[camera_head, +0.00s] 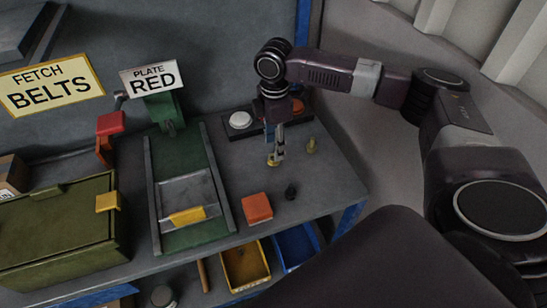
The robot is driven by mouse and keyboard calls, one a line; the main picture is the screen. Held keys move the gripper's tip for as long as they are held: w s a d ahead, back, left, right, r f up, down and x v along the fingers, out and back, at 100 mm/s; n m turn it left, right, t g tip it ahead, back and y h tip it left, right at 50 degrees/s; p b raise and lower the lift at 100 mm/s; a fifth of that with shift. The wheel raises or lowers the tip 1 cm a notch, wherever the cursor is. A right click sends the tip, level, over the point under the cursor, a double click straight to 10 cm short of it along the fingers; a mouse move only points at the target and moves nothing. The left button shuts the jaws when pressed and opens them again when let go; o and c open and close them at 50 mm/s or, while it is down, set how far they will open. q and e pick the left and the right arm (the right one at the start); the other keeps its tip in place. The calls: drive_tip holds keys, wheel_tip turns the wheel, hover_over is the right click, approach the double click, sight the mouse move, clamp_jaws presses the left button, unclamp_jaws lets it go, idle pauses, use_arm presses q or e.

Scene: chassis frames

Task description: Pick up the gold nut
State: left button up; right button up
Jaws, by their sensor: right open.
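A small gold piece (272,161) sits on the grey workbench (335,182), right at the tips of my right gripper (276,154); it looks like the gold nut. The gripper points down over it with its jaws open, and the fingers partly hide it. I cannot tell whether they touch it. A second small yellowish piece (312,146) stands to the right of the gripper, apart from it; its exact shape is too small to tell. My left gripper is out of view.
A small black piece (290,192) and an orange-red block (257,207) are nearer the front edge. A white button (240,119) is behind the gripper. A green slide (186,150) and an olive box (55,230) stand left. Yellow (246,268) and blue (296,248) bins are below.

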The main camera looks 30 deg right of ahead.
sight(272, 157)
drive_tip(key=shift+a+f, duration=0.15)
drive_tip(key=shift+f, duration=0.4)
drive_tip(key=f, duration=0.1)
drive_tip(key=f+p, duration=0.1)
drive_tip(key=f, duration=0.1)
drive_tip(key=shift+w, duration=0.4)
drive_tip(key=shift+f, duration=0.8)
drive_tip(key=c, duration=0.8)
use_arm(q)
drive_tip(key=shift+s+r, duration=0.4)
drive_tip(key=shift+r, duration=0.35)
use_arm(e)
clamp_jaws()
drive_tip(key=shift+r, duration=0.1)
